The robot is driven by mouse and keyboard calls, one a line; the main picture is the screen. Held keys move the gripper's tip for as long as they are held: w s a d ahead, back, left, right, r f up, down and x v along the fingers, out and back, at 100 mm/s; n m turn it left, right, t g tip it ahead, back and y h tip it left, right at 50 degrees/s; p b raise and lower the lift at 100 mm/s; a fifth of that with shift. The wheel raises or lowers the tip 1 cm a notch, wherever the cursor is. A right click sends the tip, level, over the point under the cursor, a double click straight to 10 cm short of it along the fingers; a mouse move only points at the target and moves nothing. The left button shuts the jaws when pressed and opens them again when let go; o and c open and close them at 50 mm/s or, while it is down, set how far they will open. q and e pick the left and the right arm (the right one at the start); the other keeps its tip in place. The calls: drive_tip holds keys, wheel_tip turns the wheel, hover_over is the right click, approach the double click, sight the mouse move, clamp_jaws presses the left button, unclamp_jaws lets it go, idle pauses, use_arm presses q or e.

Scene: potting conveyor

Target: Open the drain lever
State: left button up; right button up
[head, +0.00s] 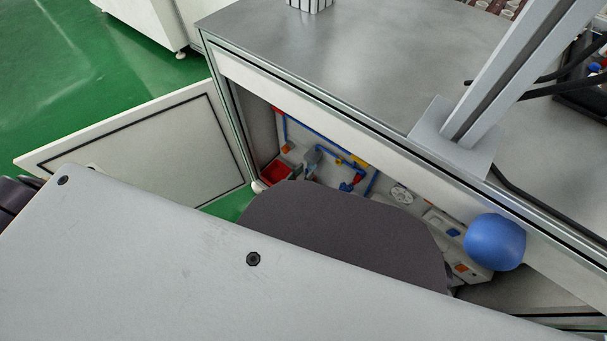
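The drain lever cannot be picked out with certainty. Inside the open cabinet under the bench, blue pipes (310,134) run along the back panel with small red, orange and yellow fittings. A small blue fitting (346,187) and a grey part (311,157) sit among them. A red tray or box (276,173) is at the cabinet's left. My own large white and dark grey parts cover the lower picture and hide much of the opening. I cannot make out the fingers of my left gripper. My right gripper does not show.
The cabinet door (150,150) stands open to the left. The grey bench top (350,55) lies above the opening, with a metal post (510,70) on it at right. A rounded blue shape (495,242) is in front of the bench edge. Green floor (70,70) is clear at upper left.

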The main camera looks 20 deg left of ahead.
use_arm(q)
drive_tip(key=v, duration=1.1)
drive_tip(key=shift+s+a, duration=0.15)
drive_tip(key=shift+s, duration=0.25)
idle(0.7)
